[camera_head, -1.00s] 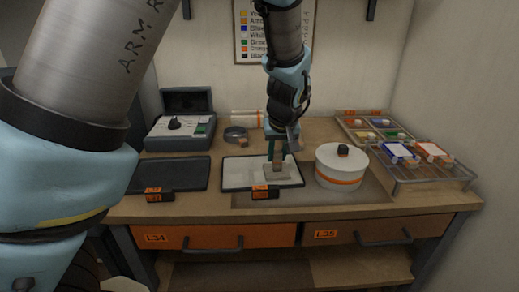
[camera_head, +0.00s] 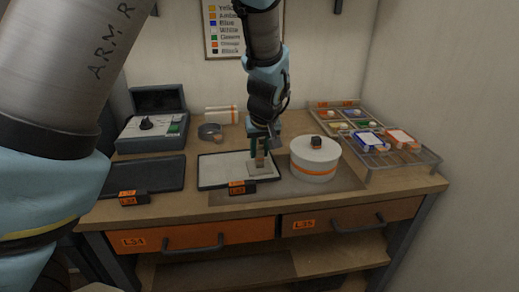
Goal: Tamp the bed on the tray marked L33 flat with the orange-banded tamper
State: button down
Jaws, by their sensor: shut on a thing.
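The white-bedded tray (camera_head: 215,172) with a dark rim lies on the bench left of the round tin. An orange label (camera_head: 236,186) sits at its front edge; its text is too small to read surely. My gripper (camera_head: 260,151) is shut on the tamper (camera_head: 261,163), upright over the right part of the tray. The tamper's flat grey foot is low at the bed; I cannot tell whether it touches. Its orange band is not clear behind the fingers.
A dark tray (camera_head: 144,176) lies to the left, with a control box (camera_head: 150,130) behind it. A round white tin (camera_head: 315,160) with an orange stripe stands close right of my gripper. A wire rack (camera_head: 405,157) and a colour-pot tray (camera_head: 342,116) are further right.

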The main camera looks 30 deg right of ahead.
jog(key=shift+f, duration=0.35)
dwell(1.1)
jog(key=shift+r, duration=0.1)
jog(key=shift+r+p, duration=0.9)
jog(key=shift+r, duration=0.2)
jog(key=shift+w+a+b, duration=0.1)
jog(key=shift+w+a, duration=0.3)
jog(key=shift+a, duration=0.55)
jog(key=shift+w+a+b, duration=0.15)
jog(key=shift+w+a, duration=0.2)
jog(key=shift+a, duration=0.6)
jog(key=shift+w+a+b, duration=0.1)
jog(key=shift+w+a, duration=0.3)
jog(key=shift+a, duration=0.55)
jog(key=shift+f, duration=0.1)
jog(key=shift+f+b, duration=0.5)
jog(key=shift+f, duration=0.25)
jog(key=shift+f, duration=0.3)
